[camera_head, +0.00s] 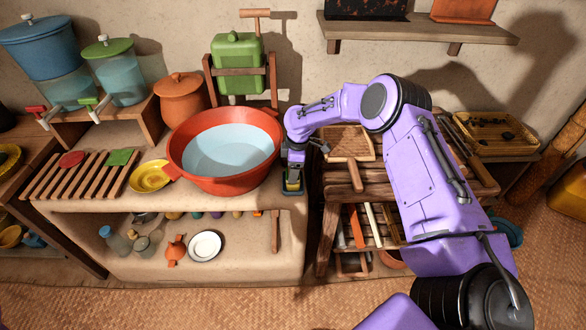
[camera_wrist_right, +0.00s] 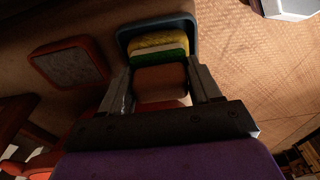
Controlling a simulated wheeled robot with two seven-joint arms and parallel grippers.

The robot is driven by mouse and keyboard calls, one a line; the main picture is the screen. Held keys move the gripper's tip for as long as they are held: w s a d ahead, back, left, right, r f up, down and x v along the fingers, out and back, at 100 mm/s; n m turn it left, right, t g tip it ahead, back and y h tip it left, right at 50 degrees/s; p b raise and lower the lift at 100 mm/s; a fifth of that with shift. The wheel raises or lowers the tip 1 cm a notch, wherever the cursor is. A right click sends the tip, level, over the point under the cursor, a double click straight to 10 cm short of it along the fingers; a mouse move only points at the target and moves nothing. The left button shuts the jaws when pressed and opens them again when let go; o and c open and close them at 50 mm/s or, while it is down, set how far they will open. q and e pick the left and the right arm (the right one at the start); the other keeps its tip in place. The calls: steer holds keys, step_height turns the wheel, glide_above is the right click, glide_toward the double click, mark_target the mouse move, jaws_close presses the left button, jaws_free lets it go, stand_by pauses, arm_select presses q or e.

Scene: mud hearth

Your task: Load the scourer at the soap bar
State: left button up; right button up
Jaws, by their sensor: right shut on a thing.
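In the right wrist view my right gripper (camera_wrist_right: 159,82) is shut on a brown block (camera_wrist_right: 160,84), which I take for the back of the scourer. Green and yellow layers (camera_wrist_right: 158,44) show just past the fingertips, inside a blue dish (camera_wrist_right: 188,24). I cannot tell whether they touch its floor. In the head view the right gripper (camera_head: 292,176) points down over this blue dish (camera_head: 292,193), right of the red basin. An orange-rimmed dish with a grey slab (camera_wrist_right: 72,62), perhaps the soap bar, lies beside it in the wrist view. My left gripper is out of view.
A red basin of water (camera_head: 228,178) stands close left of the gripper. A yellow dish (camera_head: 150,176) and a slatted rack (camera_head: 85,175) lie further left. A wooden side table (camera_head: 350,185) stands to the right. The counter's front edge is close to the blue dish.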

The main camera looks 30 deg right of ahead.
steer(key=shift+r+p, duration=2.95)
steer(key=shift+r, duration=0.6)
steer(key=shift+f, duration=0.1)
